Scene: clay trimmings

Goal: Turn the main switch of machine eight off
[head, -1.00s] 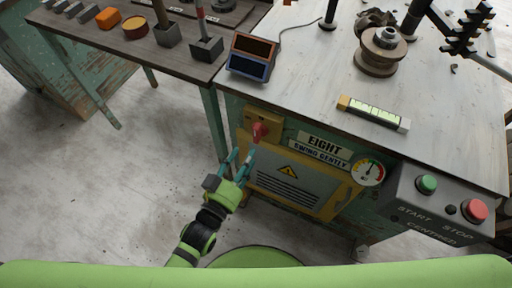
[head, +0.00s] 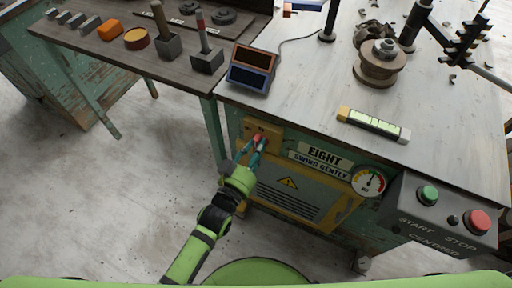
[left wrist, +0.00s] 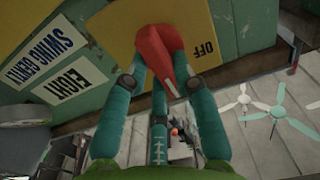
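The main switch of machine eight has a red handle (head: 257,138) on a yellow plate (head: 273,130) at the left of the machine's front. In the left wrist view the red handle (left wrist: 160,55) fills the gap between the fingertips, and its white-marked end points down the picture. The word OFF stands on the yellow plate (left wrist: 205,25), right of the handle. My left gripper (head: 254,144) has a teal finger on either side of the handle and appears closed on it; it also shows in the left wrist view (left wrist: 163,72). My right gripper is not in view.
An EIGHT sign (head: 324,155) and a gauge (head: 369,181) are right of the switch. A grey control box (head: 442,213) with green and red buttons juts out at right. The bench (head: 310,90) overhangs above; a side table (head: 135,62) stands left. The floor at left is clear.

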